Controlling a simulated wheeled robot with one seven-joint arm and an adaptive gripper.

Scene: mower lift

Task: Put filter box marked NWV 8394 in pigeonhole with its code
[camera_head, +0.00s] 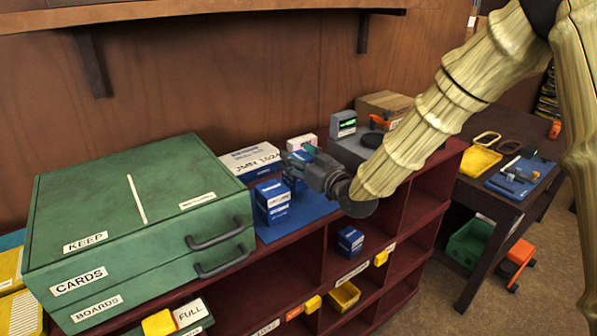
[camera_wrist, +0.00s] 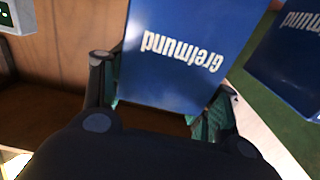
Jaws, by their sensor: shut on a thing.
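My gripper (camera_head: 302,160) is shut on a blue filter box (camera_head: 292,182) above the blue mat on top of the dark red shelf. In the wrist view the held box (camera_wrist: 178,60) fills the space between the fingers (camera_wrist: 165,100), its "Greimund" print upside down. Its code does not show. A second blue box (camera_head: 272,203) stands on the mat just left of it, and also shows in the wrist view (camera_wrist: 292,55). Another blue box (camera_head: 350,241) sits in a pigeonhole of the shelf (camera_head: 305,245). The pigeonhole labels (camera_head: 352,273) are too small to read.
A large green cabinet (camera_head: 130,225) stands on the left. A white box (camera_head: 250,160) and a grey device (camera_head: 343,124) are behind the gripper. A side table (camera_head: 510,205) with tools is on the right.

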